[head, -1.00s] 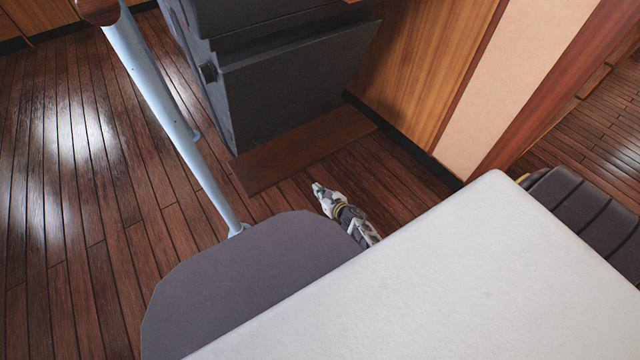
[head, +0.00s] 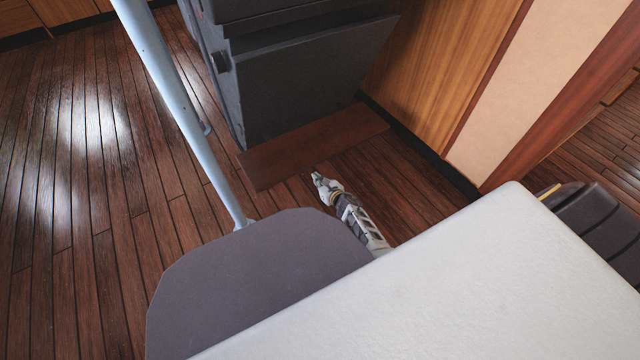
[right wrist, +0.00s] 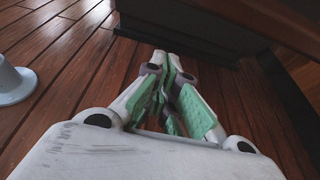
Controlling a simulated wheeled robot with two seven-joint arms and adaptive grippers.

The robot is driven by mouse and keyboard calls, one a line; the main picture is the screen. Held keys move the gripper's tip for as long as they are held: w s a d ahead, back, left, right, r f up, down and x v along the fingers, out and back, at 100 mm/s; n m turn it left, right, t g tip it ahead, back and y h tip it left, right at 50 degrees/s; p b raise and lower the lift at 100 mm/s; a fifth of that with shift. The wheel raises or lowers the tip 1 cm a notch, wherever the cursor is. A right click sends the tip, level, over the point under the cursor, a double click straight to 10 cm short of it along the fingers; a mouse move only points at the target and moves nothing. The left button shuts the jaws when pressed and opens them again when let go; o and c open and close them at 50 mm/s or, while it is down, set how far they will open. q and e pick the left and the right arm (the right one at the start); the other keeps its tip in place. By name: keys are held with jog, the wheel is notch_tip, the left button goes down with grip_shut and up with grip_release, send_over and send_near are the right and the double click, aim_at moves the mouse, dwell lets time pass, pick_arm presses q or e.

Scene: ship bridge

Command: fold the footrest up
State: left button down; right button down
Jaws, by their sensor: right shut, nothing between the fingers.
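A flat brown board (head: 315,146), which looks like the footrest, juts out low at the foot of the dark grey console. It appears lowered and roughly level. My right gripper (head: 317,177) is just in front of the board's near edge, low over the floor. It is shut and empty; whether it touches the board I cannot tell. In the right wrist view the gripper's green-padded fingers (right wrist: 172,82) point toward a dark edge at the top, which may be the board. My left gripper is not in view.
The dark grey console (head: 310,85) stands behind the board, beside a wood-panelled wall (head: 440,60). A pale blue post (head: 170,90) slants at left; a pale foot (right wrist: 12,82) shows in the wrist view. Plank floor (head: 70,200) is clear at left.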

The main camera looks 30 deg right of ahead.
jog(key=shift+r, duration=1.9)
jog(key=shift+r, duration=0.1)
pick_arm(q)
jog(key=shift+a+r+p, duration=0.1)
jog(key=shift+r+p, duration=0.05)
jog(key=shift+p, duration=0.15)
pick_arm(e)
jog(key=shift+r, duration=0.1)
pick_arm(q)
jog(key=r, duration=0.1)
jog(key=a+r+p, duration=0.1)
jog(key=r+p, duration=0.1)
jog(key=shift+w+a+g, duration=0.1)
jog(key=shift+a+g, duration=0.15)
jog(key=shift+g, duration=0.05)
pick_arm(e)
jog(key=shift+w+a+r, duration=0.2)
jog(key=shift+r, duration=0.3)
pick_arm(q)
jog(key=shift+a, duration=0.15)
pick_arm(e)
jog(key=shift+r, duration=0.15)
